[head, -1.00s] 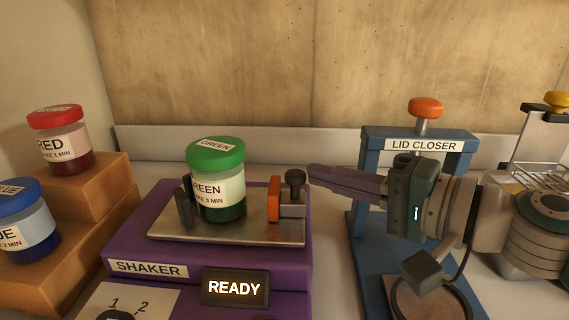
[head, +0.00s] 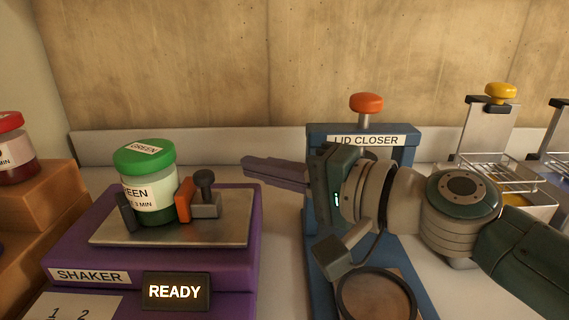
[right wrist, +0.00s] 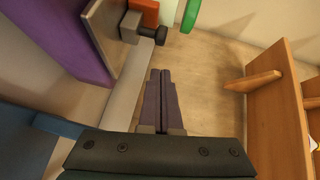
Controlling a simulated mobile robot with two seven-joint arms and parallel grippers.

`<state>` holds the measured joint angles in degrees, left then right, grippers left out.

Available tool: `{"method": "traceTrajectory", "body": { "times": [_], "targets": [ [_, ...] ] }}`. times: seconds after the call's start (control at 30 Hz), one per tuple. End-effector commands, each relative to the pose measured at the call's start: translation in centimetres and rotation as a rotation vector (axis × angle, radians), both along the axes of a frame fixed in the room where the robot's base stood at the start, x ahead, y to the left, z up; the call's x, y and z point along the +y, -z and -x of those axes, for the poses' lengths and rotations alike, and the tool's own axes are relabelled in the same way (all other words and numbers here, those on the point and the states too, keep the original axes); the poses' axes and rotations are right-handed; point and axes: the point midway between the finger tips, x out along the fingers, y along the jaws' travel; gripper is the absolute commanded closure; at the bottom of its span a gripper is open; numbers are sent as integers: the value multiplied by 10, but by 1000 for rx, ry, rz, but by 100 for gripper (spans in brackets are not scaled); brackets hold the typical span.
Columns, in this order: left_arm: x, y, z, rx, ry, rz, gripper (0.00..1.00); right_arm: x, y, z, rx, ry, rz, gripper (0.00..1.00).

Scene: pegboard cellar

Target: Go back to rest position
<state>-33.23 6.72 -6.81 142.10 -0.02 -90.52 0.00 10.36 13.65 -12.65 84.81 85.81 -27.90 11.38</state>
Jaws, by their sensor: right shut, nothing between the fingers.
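My right gripper (head: 248,167) is shut and empty in the head view. Its purple fingers point left, to the right of the shaker's clamp and in front of the lid closer (head: 318,134). In the right wrist view the fingers (right wrist: 161,76) lie together with nothing between them. The green-lidded jar (head: 147,185) stands upright on the metal plate of the purple shaker (head: 225,270), beside the orange and black clamp (head: 195,196). My left gripper is not in view.
The READY display (head: 177,291) is on the shaker's front. A red-lidded jar (head: 14,150) stands on wooden steps (head: 45,190) at the left. Wire baskets (head: 495,172) stand at the right. The back wall is close behind.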

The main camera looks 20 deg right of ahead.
Motion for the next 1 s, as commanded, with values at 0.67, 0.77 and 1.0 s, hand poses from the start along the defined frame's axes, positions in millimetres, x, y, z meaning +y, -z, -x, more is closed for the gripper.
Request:
{"method": "traceTrajectory", "body": {
  "times": [0.67,0.77,1.0],
  "targets": [
    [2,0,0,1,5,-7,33,-45,-12,94,-6,-63,86,100],
    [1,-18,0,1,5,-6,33,-20,-8,123,-14,-185,271,100],
    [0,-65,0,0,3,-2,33,-15,18,212,64,-483,914,100]
  ]
}}
